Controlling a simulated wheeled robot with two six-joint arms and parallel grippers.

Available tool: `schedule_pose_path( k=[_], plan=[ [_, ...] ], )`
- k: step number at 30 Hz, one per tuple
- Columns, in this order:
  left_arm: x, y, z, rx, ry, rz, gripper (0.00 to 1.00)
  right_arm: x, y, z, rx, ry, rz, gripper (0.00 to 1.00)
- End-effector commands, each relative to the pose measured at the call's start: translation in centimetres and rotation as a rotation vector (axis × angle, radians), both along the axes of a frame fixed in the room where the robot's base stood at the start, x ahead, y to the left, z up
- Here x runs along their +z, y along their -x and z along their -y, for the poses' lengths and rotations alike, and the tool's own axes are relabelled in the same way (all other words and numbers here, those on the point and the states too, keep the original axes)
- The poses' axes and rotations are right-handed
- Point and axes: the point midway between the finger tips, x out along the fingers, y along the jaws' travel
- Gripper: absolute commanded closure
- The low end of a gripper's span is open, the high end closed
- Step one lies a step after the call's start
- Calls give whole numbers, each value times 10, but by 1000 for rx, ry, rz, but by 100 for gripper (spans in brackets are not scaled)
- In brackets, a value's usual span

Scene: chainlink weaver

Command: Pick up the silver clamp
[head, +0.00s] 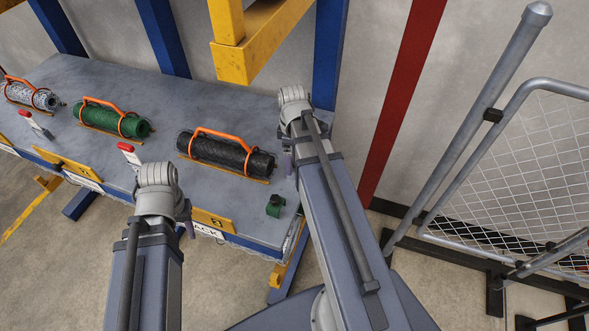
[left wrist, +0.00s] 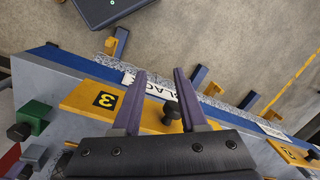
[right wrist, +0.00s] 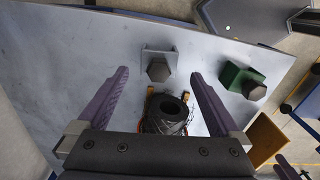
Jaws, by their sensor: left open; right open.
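The silver clamp (right wrist: 158,53), a small pale grey block with a dark knob, lies on the grey tabletop in the right wrist view. It appears between the fingertips of my right gripper (right wrist: 159,74), which is open and empty; contact cannot be told. In the head view I cannot make the silver clamp out; my right arm covers part of the table's right end. My left gripper (left wrist: 160,73) is open at the table's front edge, its fingers over a yellow numbered plate (left wrist: 75,98) with a dark knob.
A green clamp (head: 275,205) sits on the table (head: 110,85) near its front right corner. A black mesh roll (head: 220,150), a green roll (head: 110,120) and a silver roll (head: 30,96) with orange handles lie along it. A yellow beam (head: 262,40) hangs above. A chainlink panel (head: 525,160) stands right.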

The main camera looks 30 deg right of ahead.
Motion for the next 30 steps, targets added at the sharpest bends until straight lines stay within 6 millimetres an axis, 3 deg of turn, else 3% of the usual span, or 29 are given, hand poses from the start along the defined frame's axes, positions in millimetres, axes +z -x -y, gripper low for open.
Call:
schedule_pose_path(
  k=[7,18,27,30],
  plan=[
    [-9,0,0,0,0,0,58,-9,0,1,-1,0,0,0],
    [-51,0,0,0,0,0,58,-51,1,4,0,0,0,0],
    [-51,0,0,0,0,0,58,-51,1,4,0,0,0,0],
    [-51,0,0,0,0,0,58,-51,1,4,0,0,0,11]
  ],
)
